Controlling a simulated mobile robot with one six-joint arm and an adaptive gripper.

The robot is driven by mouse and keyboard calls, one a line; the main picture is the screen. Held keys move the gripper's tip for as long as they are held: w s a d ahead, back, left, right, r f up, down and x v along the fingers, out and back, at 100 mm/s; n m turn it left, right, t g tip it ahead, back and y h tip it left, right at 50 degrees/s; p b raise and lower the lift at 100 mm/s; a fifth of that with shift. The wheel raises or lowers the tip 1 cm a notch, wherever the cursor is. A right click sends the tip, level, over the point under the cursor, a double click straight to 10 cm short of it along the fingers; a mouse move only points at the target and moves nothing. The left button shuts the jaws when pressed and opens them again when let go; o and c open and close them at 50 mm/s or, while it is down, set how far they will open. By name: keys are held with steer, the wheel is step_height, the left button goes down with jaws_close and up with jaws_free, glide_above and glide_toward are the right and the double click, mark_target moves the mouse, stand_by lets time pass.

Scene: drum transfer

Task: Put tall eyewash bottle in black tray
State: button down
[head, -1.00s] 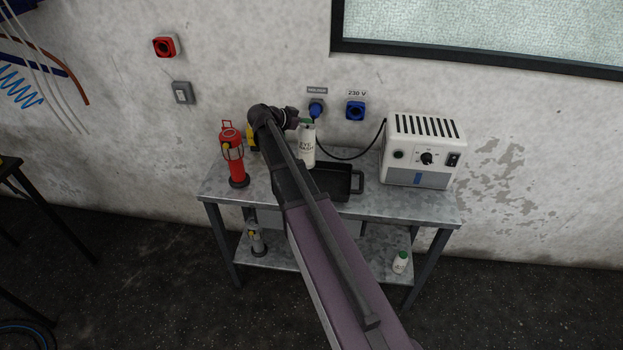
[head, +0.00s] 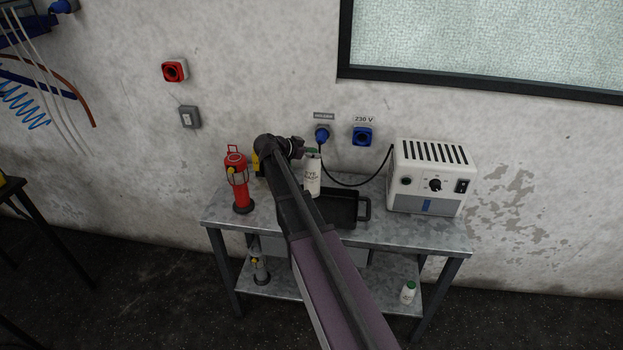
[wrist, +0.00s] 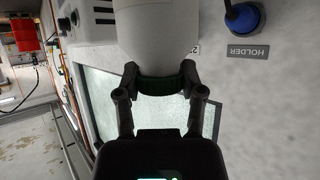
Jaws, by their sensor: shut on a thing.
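The tall eyewash bottle (head: 313,178) is white with dark lettering and a green cap. My gripper (head: 309,152) is shut on its cap and holds it about upright. The wrist view shows my gripper's fingers (wrist: 161,82) on either side of the dark green cap, with the white bottle body (wrist: 157,32) beyond. The black tray (head: 347,207) lies on the bench, with a handle at its right. In the head view the bottle overlaps the tray's back left part; I cannot tell the gap beneath it. My arm hides the tray's left side.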

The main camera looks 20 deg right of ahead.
mark_target(305, 169)
steer(key=shift+f+b, duration=1.5)
steer(key=shift+f, duration=0.4)
steer(key=shift+f+b, duration=1.9)
steer(key=shift+f, duration=0.1)
steer(key=shift+c, duration=1)
jaws_free()
steer(key=shift+s+a+r+p, duration=0.1)
steer(key=shift+a+r+p, duration=0.35)
steer(key=shift+a+r, duration=0.1)
steer(key=p+v, duration=0.4)
steer(key=v, duration=0.6)
steer(key=shift+a+p, duration=0.3)
steer(key=shift+p, duration=0.1)
